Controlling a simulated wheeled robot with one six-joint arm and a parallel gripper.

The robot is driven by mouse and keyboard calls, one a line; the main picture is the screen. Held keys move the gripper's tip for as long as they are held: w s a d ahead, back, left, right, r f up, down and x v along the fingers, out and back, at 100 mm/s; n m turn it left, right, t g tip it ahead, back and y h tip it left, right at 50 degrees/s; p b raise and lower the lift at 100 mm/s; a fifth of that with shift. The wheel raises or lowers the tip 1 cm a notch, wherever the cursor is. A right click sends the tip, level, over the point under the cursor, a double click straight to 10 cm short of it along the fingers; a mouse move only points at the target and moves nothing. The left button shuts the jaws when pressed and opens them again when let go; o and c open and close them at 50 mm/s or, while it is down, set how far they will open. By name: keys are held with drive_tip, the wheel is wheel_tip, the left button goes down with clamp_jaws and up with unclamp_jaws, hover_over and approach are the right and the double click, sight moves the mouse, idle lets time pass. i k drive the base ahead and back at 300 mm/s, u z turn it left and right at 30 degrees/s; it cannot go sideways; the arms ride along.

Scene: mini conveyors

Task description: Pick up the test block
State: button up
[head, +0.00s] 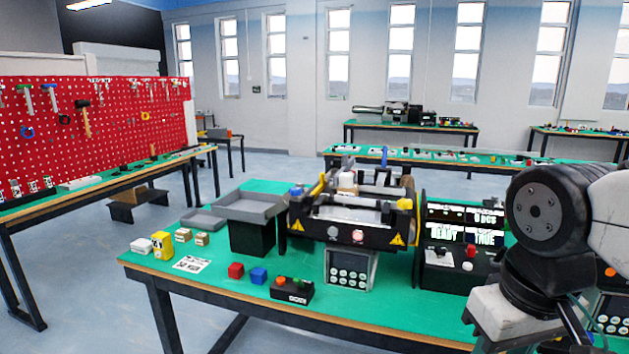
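No label in the head view shows which item is the test block. A pale block (347,181) sits on the mini conveyor (345,222). Part of my arm fills the right side, in front of the table's right end. My gripper is not in view.
Grey trays (251,205) stand left of the conveyor. A black button box (291,291) and a keypad panel (348,270) are at the front. A display unit (463,232) reading "READY" and "TRUE" is on the right.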

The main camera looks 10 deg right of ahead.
sight(345, 179)
drive_tip(key=u, duration=0.2)
drive_tip(key=i, duration=1.1)
drive_tip(key=z, duration=0.35)
